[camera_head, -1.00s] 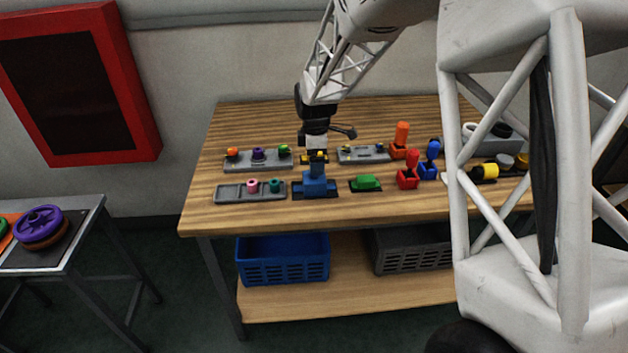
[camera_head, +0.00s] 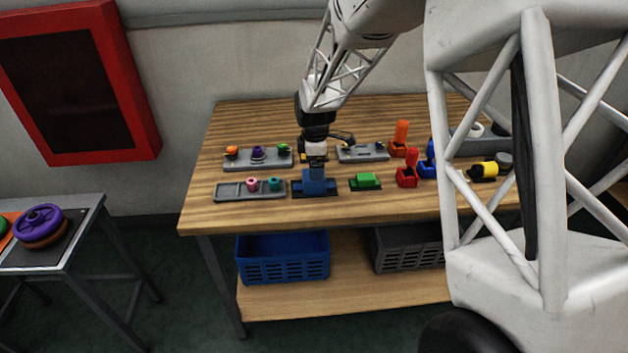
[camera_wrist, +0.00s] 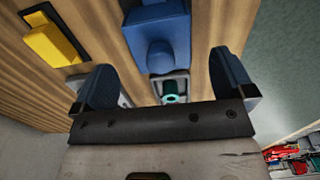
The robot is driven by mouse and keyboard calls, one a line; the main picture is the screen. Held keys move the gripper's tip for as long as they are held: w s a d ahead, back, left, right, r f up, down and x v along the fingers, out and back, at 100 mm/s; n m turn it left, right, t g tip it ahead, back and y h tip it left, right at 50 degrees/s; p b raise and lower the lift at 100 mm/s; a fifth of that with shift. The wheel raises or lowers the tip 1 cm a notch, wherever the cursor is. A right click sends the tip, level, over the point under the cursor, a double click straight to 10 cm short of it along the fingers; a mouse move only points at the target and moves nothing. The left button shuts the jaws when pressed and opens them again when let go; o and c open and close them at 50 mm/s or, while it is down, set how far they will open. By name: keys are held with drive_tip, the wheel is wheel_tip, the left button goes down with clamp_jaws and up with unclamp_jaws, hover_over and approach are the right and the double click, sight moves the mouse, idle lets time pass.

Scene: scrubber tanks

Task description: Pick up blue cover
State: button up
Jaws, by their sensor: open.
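The blue cover (camera_head: 314,184) sits on a dark base near the front middle of the wooden table, with a raised post on top. In the wrist view the blue cover (camera_wrist: 158,30) shows at the top centre, its rounded post toward me. My gripper (camera_head: 315,158) hangs pointing down just above and behind the post in the head view. In the wrist view its two blue-grey fingers (camera_wrist: 163,72) are spread wide with nothing held between them. The post lies roughly in line with the gap between the fingers.
A green block (camera_head: 366,181) stands right of the cover, and a grey tray (camera_head: 230,192) with pink and teal pieces left of it. A yellow block (camera_wrist: 52,45) shows in the wrist view. Red holders (camera_head: 407,178) stand farther right. The front table strip is clear.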

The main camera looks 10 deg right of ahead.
drive_tip(key=shift+a+f, duration=0.1)
drive_tip(key=shift+f, duration=2.5)
drive_tip(key=c, duration=1)
drive_tip(key=shift+r, duration=0.15)
drive_tip(key=shift+r, duration=1.45)
drive_tip(key=shift+s+r, duration=0.25)
drive_tip(key=shift+s, duration=0.05)
drive_tip(key=s+d+r, duration=0.1)
drive_tip(key=s+d, duration=0.1)
drive_tip(key=s, duration=1.3)
drive_tip(key=shift+d+r, duration=0.15)
drive_tip(key=shift+r, duration=0.05)
